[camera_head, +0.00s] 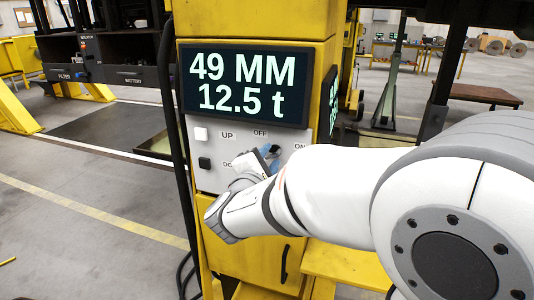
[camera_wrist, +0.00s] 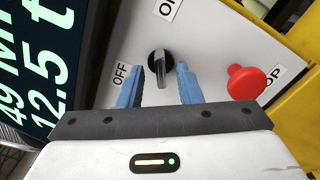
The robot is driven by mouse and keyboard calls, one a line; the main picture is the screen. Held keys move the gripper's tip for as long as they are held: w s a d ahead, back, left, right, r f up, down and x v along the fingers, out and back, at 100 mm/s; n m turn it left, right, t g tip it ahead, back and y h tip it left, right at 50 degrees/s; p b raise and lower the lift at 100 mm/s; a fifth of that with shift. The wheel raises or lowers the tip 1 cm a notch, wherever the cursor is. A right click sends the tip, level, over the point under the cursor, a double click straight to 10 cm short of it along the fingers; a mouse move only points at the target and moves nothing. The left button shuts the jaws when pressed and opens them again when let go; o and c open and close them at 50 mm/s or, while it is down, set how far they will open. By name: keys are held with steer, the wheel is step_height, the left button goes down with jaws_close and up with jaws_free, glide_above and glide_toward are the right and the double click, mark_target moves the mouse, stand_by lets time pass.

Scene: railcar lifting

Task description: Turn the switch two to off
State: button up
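Switch two is taken to be the dark rotary knob (camera_wrist: 159,66) on the pale control panel (camera_wrist: 215,50). In the wrist view, OFF is printed to its left and ON above it. The knob's long axis runs roughly up and down in that view, in line with ON rather than OFF. My gripper (camera_wrist: 161,70) is open, with one blue finger on each side of the knob and visible gaps between. Whether the fingertips reach around it in depth I cannot tell. In the head view my gripper (camera_head: 268,153) and wrist hide the knob.
A red stop button (camera_wrist: 247,82) sticks out right of my fingers in the wrist view. A display (camera_head: 245,86) reading 49 MM and 12.5 t sits above the panel. White (camera_head: 201,134) and black (camera_head: 204,163) buttons stand by UP and DOWN labels.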

steer(key=shift+w+d, duration=0.2)
steer(key=shift+w, duration=0.25)
steer(key=shift+c, duration=0.3)
jaws_close()
